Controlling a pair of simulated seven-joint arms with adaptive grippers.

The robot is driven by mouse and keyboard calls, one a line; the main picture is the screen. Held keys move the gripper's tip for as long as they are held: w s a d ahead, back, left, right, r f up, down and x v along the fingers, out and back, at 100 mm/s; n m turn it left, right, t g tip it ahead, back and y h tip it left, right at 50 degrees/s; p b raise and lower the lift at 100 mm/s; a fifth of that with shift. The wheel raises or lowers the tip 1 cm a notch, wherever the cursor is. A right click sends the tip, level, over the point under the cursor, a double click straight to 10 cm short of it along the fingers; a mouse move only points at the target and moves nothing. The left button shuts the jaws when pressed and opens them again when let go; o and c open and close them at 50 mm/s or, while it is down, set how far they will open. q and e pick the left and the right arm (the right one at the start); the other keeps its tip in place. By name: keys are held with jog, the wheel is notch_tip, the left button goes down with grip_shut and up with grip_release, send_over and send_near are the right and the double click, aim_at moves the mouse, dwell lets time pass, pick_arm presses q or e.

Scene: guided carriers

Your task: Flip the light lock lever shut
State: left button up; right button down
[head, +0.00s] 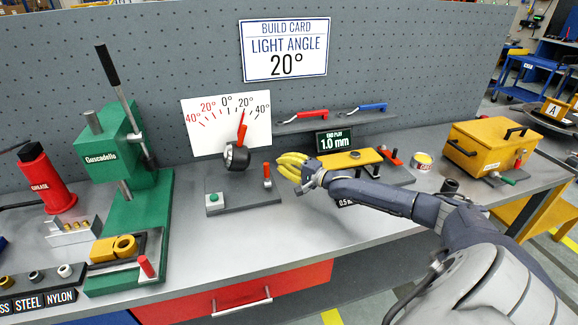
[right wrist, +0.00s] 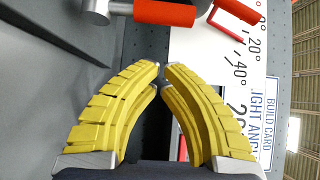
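The light lock lever has a red handle (head: 267,172) and stands upright at the right end of a dark base plate (head: 230,200) in the head view. In the right wrist view the red handle (right wrist: 165,12) with its metal pivot is at the top, beyond the fingertips. The black round light (head: 236,156) with a red pointer stands on the plate before a white angle scale (head: 205,135). The pointer is near 20° on the right side. My right gripper (head: 280,163), yellow-fingered, is just right of the lever, apart from it. Its fingertips (right wrist: 162,68) nearly meet, with nothing visible between them.
A green press (head: 130,180) stands at left. A yellow box (head: 490,148) is at right. A build card (head: 285,50) reads 20°.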

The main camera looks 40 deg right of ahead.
aim_at(267, 174)
jog(key=x, duration=0.5)
jog(key=shift+a, duration=0.15)
jog(key=shift+s+a, duration=0.5)
jog(key=shift+s, duration=0.3)
jog(key=shift+s+a, duration=0.5)
jog(key=shift+s, duration=0.3)
jog(key=shift+a+r, duration=0.1)
jog(key=shift+a, duration=0.05)
